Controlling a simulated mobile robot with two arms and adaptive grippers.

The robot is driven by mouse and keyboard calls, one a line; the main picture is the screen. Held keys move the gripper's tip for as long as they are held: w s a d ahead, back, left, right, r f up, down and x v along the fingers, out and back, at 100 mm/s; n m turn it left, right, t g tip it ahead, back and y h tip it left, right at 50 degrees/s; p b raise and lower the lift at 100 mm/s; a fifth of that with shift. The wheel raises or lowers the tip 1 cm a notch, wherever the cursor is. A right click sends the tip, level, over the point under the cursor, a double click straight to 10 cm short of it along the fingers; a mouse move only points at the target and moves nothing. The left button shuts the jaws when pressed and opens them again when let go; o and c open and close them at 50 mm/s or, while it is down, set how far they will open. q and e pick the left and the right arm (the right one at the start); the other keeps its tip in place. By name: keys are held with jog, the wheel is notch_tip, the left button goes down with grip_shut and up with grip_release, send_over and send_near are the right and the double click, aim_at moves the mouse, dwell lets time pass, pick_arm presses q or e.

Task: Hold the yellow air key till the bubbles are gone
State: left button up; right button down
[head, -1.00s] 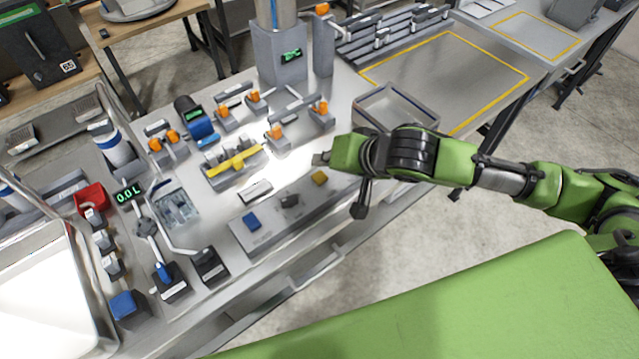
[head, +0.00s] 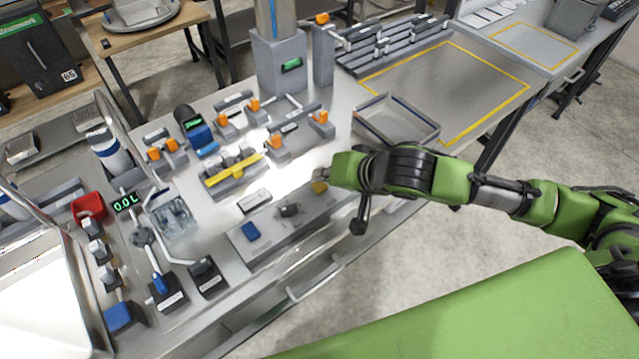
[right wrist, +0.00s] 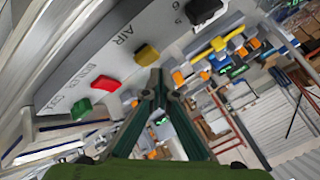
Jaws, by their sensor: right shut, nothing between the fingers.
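In the right wrist view the yellow key (right wrist: 147,54) is beside the printed word AIR. My right gripper (head: 322,174) is at the key and partly covers it in the head view. In the right wrist view its fingers (right wrist: 158,76) are shut and empty, with the tips close to the key. I cannot tell whether they touch it. I cannot make out any bubbles. My left gripper is not in view.
The panel also has a blue key (head: 250,231) and a dark knob (head: 289,210). The right wrist view shows a red key (right wrist: 106,83) and a green key (right wrist: 81,108). A yellow bar (head: 234,169) and orange-topped valves stand behind. An open tray (head: 395,125) is behind my right arm.

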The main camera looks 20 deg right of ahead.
aim_at(322, 187)
dwell(0.7)
jog(key=shift+f, duration=0.4)
jog(key=shift+s+f, duration=0.1)
jog(key=shift+f, duration=0.55)
dwell(1.4)
jog(key=shift+r, duration=0.1)
jog(key=shift+r+p, duration=0.95)
jog(key=shift+p, duration=0.1)
jog(key=shift+r, duration=0.1)
notch_tip(322, 187, up, 5)
jog(key=p, duration=0.5)
jog(key=shift+p, duration=0.4)
